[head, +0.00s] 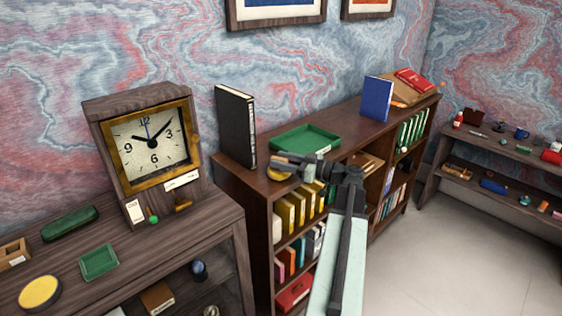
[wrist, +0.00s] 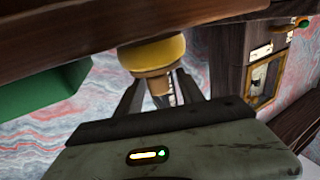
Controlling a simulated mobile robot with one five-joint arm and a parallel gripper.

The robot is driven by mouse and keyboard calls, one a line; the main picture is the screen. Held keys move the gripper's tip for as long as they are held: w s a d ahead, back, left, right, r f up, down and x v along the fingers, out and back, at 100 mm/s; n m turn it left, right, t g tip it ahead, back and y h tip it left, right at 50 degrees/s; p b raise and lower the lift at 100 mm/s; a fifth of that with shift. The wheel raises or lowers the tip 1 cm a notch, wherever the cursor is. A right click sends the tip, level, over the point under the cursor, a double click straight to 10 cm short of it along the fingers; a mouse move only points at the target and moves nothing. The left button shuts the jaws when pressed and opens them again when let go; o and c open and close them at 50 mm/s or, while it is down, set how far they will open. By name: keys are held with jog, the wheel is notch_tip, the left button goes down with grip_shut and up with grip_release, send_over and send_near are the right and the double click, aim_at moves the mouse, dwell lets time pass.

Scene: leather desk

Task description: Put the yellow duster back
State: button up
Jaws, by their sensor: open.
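The yellow duster (head: 279,174) sits on top of the dark wooden bookcase, near its left front corner, partly hidden by my gripper in the head view. In the wrist view, which looks upside down, the duster (wrist: 152,52) shows a rounded yellow part against the wooden top and a brown, narrower part toward my fingers. My gripper (head: 281,161) is over the duster in the head view. In the wrist view my gripper (wrist: 158,80) is open, with a finger on either side of the brown part; I cannot tell whether they touch it.
A green tray (head: 304,139) and a black upright book (head: 236,125) stand close by on the bookcase. A clock (head: 148,144) stands on the left cabinet, with a flat yellow disc (head: 40,293) and a green square dish (head: 99,261) in front. A blue book (head: 377,99) is farther right.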

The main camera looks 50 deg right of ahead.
jog(key=v, duration=1.1)
jog(key=shift+s, duration=0.4)
